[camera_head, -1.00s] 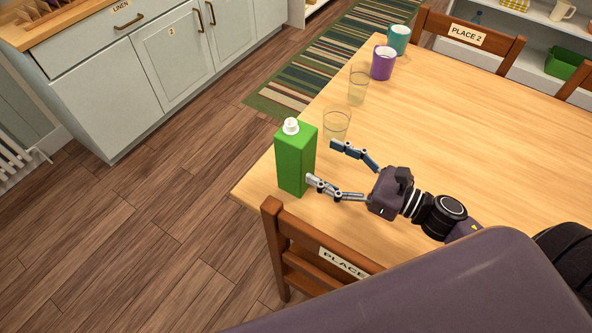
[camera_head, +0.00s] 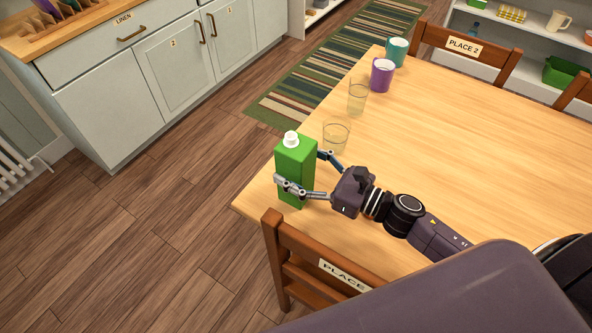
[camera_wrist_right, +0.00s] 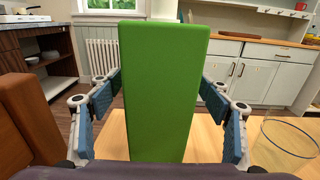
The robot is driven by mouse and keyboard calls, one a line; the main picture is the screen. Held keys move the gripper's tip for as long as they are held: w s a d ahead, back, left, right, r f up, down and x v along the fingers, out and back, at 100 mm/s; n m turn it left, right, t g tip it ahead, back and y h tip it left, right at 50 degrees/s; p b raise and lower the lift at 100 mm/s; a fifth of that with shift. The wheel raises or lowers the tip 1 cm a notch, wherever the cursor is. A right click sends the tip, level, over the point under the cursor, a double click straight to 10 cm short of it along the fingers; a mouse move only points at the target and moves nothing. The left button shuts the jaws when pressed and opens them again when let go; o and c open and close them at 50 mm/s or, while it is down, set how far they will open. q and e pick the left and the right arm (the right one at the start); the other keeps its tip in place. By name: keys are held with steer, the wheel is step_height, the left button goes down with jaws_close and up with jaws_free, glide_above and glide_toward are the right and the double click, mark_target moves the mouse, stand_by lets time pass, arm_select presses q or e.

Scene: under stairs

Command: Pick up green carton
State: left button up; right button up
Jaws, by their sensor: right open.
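The green carton (camera_head: 294,160) with a white cap stands upright near the left corner of the wooden table (camera_head: 450,150). My right gripper (camera_head: 300,170) is open around it, one finger on the near side and one on the far side. In the right wrist view the carton (camera_wrist_right: 158,90) fills the middle between the two fingers, and a gap shows on each side. The carton's base is hidden in the wrist view. My left gripper is not in view.
A clear glass (camera_head: 336,137) stands just behind the carton; another glass (camera_head: 357,98), a purple mug (camera_head: 382,75) and a teal mug (camera_head: 397,52) stand farther back. A wooden chair (camera_head: 318,275) is at the near edge. The table's right part is clear.

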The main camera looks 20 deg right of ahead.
jaws_close()
steer(key=shift+r, duration=0.2)
stand_by(0.4)
steer(key=shift+r, duration=0.1)
step_height(320, 180, up, 20)
steer(key=p, duration=0.2)
stand_by(0.3)
steer(key=c, duration=0.6)
jaws_free()
steer(key=shift+c, duration=0.2)
jaws_close()
